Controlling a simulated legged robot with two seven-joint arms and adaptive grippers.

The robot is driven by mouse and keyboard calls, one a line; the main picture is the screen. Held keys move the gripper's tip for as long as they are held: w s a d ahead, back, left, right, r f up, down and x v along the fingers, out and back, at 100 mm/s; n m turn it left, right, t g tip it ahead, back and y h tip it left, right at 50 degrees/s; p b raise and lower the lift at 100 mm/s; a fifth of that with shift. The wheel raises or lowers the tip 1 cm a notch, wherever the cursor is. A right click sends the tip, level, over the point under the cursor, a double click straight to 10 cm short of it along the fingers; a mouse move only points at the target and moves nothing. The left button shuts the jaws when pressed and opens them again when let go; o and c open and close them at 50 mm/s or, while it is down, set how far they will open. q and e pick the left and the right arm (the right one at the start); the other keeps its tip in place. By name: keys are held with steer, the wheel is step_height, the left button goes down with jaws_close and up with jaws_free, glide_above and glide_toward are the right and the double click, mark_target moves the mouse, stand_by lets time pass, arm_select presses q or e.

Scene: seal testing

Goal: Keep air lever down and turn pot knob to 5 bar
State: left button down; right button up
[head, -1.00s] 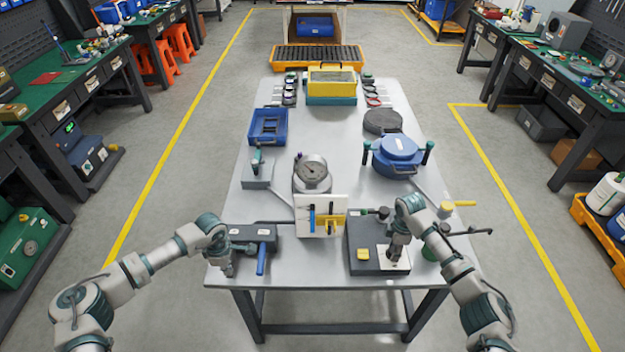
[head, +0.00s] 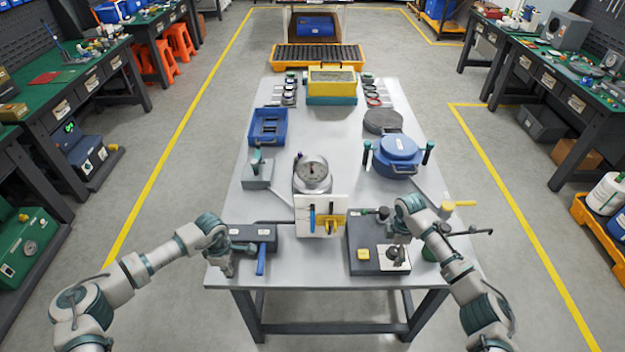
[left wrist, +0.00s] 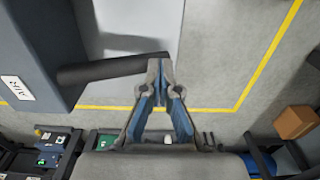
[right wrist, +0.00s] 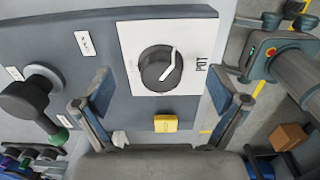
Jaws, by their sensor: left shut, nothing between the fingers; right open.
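The pot knob (right wrist: 162,68) is a round black knob with a white pointer line, on a white plate marked POT (right wrist: 190,30). Its line points up and right in the right wrist view. It also shows in the head view (head: 394,255). My right gripper (right wrist: 163,80) is open, its fingers apart on either side of the knob, holding nothing. A dark bar (left wrist: 110,69), apparently the air lever, sticks out from a grey box (left wrist: 40,50). My left gripper (left wrist: 161,72) is shut and empty with its tips at the bar's end; contact is unclear. It shows in the head view (head: 228,268).
A yellow button (right wrist: 165,123) sits beside the knob plate. A blue lidded pot (head: 397,152) stands further back.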

steer(key=n, duration=0.7)
steer(key=shift+n, duration=0.4)
steer(key=n, duration=0.6)
steer(key=shift+c, duration=0.3)
